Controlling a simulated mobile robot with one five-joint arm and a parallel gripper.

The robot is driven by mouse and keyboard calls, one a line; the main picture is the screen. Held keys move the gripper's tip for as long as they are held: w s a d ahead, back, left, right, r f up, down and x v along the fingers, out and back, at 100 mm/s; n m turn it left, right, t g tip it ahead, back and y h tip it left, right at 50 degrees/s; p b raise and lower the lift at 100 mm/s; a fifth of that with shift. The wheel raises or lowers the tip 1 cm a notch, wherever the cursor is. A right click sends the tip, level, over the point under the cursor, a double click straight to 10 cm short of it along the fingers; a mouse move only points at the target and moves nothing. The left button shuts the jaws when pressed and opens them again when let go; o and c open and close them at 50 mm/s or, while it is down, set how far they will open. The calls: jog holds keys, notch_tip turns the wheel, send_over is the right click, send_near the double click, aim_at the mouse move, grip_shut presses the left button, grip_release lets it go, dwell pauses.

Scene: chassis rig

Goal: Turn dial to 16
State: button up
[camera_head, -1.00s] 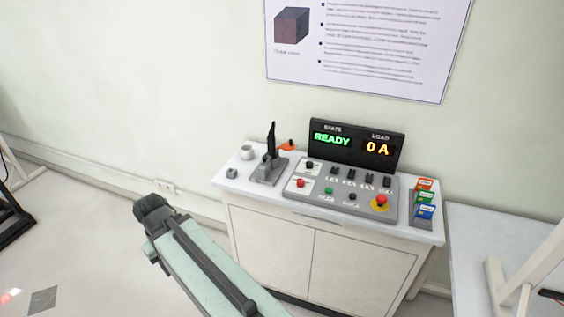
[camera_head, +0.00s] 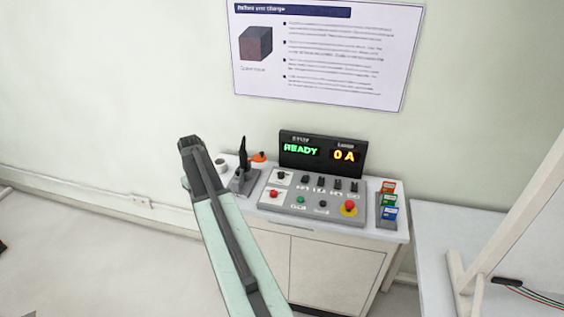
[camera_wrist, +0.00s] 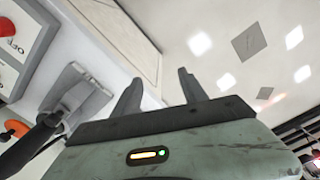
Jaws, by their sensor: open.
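A grey control panel (camera_head: 289,204) sits on a white cabinet in the head view. It carries a dark knob (camera_head: 281,175) at its upper left, a row of black switches (camera_head: 330,184) and another black knob (camera_head: 322,203) in front. Which of these is the dial, and its setting, I cannot tell. The display (camera_head: 322,154) behind reads READY and 0 A. My gripper (camera_wrist: 160,90) is open and empty in the wrist view, its two fingers apart beside the cabinet, over the floor. In the head view my arm rises left of the panel.
A black lever on a grey base (camera_head: 242,172), a white cup (camera_head: 220,165) and an orange thing (camera_head: 259,157) stand left of the panel. A red button on yellow (camera_head: 348,207) is at its right. Coloured cards (camera_head: 389,201) stand farther right. A white table (camera_head: 440,240) flanks the cabinet.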

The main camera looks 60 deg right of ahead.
jog(key=s+d+r+m+p, duration=0.1)
jog(key=s+d+r, duration=0.15)
jog(key=d, duration=0.75)
jog(key=s+d+r+p, duration=0.1)
jog(key=s+d, duration=0.2)
jog(key=d, duration=0.6)
jog(key=r+p, duration=0.2)
send_over(281, 173)
jog(key=shift+m, duration=0.3)
notch_tip(281, 173, down, 8)
jog(key=b, duration=0.8)
jog(key=shift+f, duration=0.1)
